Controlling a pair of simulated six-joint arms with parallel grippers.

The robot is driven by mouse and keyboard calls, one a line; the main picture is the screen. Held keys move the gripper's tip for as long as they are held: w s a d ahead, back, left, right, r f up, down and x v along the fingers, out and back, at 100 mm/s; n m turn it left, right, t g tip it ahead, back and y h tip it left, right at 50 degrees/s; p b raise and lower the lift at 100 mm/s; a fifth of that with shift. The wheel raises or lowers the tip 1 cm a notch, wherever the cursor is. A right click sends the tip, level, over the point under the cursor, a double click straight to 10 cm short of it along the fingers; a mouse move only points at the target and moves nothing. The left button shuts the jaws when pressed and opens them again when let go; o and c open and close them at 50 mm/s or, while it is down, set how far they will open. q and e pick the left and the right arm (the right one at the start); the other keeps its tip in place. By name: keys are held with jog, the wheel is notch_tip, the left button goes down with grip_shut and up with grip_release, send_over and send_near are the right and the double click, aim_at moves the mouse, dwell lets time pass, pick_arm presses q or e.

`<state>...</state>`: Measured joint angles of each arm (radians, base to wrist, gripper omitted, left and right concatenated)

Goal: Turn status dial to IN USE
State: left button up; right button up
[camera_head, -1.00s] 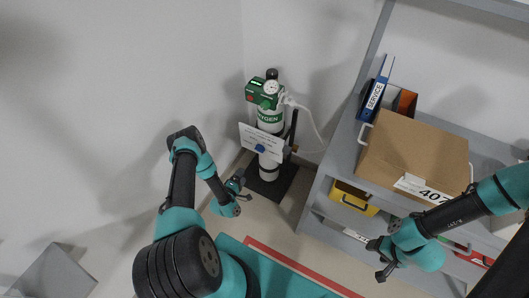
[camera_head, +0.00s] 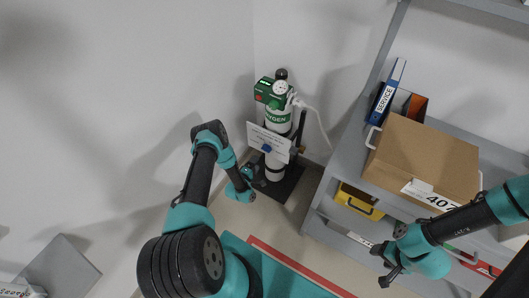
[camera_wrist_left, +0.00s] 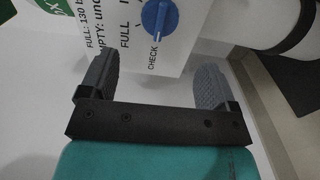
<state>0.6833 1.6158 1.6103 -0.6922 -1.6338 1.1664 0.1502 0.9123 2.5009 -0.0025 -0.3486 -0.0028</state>
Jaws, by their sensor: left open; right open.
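The blue status dial (camera_head: 266,148) sits on a white placard (camera_head: 280,146) on the front of the oxygen cylinder (camera_head: 276,166). In the left wrist view the dial (camera_wrist_left: 159,18) is near the top edge, with "FULL" to its left and "CHECK" below left. Part of the placard is cut off, and no IN USE label shows. In the head view, my left gripper (camera_head: 246,184) is just left of and below the placard. My right gripper (camera_head: 387,262) is open, far right of the cylinder.
A grey shelf (camera_head: 353,150) stands right of the cylinder, with a cardboard box (camera_head: 425,155), a blue binder (camera_head: 387,92) and a yellow case (camera_head: 357,201). The cylinder stands on a dark base (camera_head: 282,187). A hose (camera_head: 318,125) hangs at its right. White wall lies behind.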

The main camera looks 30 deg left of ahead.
aim_at(266, 149)
pick_arm(q)
jog(key=w, duration=0.9)
jog(key=shift+w, duration=0.2)
jog(key=shift+c, duration=0.5)
jog(key=c, duration=0.8)
